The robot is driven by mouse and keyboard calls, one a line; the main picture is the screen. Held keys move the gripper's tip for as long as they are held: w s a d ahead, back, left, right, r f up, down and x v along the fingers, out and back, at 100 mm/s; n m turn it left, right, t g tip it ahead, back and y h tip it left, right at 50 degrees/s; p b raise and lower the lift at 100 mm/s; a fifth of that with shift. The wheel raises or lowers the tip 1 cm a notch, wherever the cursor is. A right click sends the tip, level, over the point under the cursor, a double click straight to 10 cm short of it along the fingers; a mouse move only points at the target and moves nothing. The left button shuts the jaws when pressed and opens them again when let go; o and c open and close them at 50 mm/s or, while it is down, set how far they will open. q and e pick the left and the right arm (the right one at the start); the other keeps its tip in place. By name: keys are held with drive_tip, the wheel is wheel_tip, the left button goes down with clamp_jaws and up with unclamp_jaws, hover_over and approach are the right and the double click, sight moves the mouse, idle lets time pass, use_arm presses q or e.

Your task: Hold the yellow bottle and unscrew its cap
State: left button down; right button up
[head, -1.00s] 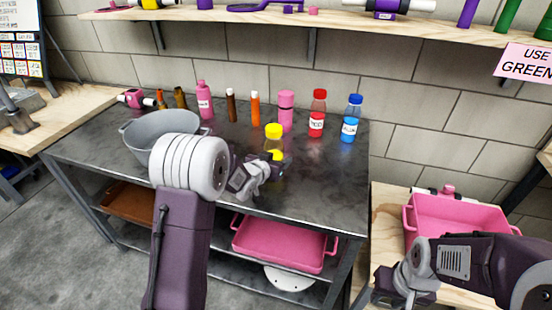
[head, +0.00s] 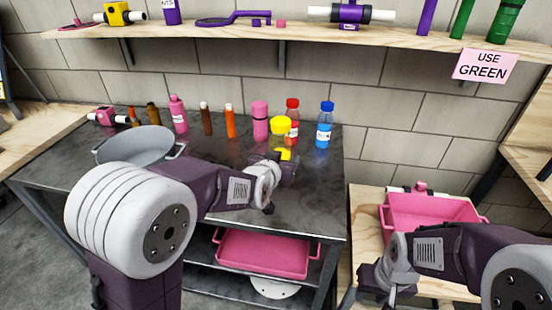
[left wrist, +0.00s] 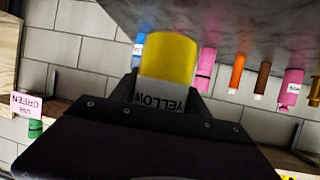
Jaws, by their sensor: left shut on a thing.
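In the left wrist view, which is upside down, the bottle's yellow body (left wrist: 168,58) and "YELLOW" label sit between the fingers, and the cap is hidden. I cannot tell whether its base touches the table. My right gripper (head: 372,284) is low at the right, away from the bottle, its jaws unclear.
A red bottle (head: 293,106), a blue bottle (head: 324,128) and a pink bottle (head: 260,120) stand behind. A grey basin (head: 135,148) is at the left. A pink crate (head: 430,215) stands on a wooden table at the right, near my right arm.

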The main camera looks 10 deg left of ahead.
use_arm(q)
drive_tip(key=c, duration=1.5)
unclamp_jaws()
clamp_jaws()
wheel_tip(320, 180, up, 15)
drive_tip(key=p, duration=1.4)
drive_tip(key=shift+f+p, duration=0.1)
drive_tip(key=shift+p, duration=0.2)
drive_tip(key=shift+f, duration=0.55)
drive_tip(key=s+d+f+m+g+h, duration=0.2)
drive_tip(key=f+m+h, duration=0.5)
drive_tip(key=f, duration=0.5)
drive_tip(key=d+m+g, duration=0.1)
drive_tip(key=g, duration=0.1)
drive_tip(key=shift+s+g+h, duration=0.2)
drive_tip(key=shift+g+h, duration=0.1)
drive_tip(key=shift+h, duration=0.1)
